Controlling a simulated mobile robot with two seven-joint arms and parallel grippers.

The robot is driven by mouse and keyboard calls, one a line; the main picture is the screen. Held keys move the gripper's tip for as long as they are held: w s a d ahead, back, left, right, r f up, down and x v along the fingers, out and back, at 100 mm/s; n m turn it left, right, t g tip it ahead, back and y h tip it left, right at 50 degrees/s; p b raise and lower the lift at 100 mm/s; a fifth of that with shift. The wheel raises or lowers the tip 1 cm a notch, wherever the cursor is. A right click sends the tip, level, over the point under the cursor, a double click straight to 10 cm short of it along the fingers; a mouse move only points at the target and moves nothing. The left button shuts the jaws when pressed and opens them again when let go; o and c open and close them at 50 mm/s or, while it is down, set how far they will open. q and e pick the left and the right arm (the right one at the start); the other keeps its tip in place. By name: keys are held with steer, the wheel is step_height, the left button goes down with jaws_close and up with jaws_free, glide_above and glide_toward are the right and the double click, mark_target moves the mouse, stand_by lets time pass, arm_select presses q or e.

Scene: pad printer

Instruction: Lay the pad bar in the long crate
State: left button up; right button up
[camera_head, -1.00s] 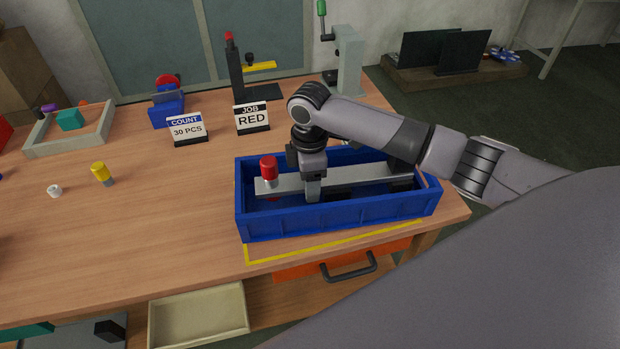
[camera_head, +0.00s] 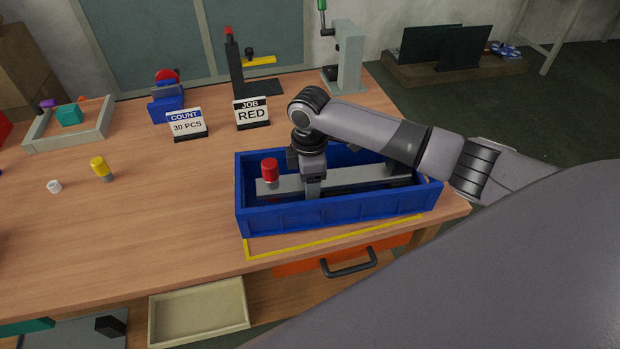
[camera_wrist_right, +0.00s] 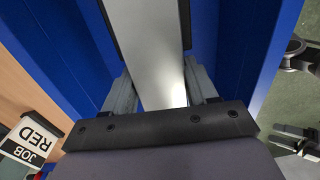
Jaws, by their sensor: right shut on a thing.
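The pad bar (camera_head: 349,178) is a long grey bar with a red cylinder (camera_head: 269,171) at its left end. It lies lengthwise within the walls of the long blue crate (camera_head: 335,217); whether it touches the crate floor is hidden by the front wall. My right gripper (camera_head: 313,190) reaches down into the crate and is shut on the bar left of its middle. In the right wrist view the bar (camera_wrist_right: 150,45) runs between the two fingers (camera_wrist_right: 160,95), with blue crate walls on both sides.
A JOB RED sign (camera_head: 251,113) and a COUNT sign (camera_head: 187,125) stand behind the crate. A yellow-topped piece (camera_head: 100,168) and a small white piece (camera_head: 55,186) stand at the left. A yellow outline (camera_head: 330,237) marks the table before the crate. The table left of the crate is mostly clear.

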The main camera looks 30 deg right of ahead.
steer(key=shift+f, duration=0.45)
steer(key=o, duration=1.3)
steer(key=shift+o, duration=0.2)
step_height(320, 180, up, 3)
steer(key=p, duration=0.3)
steer(key=shift+r, duration=3.55)
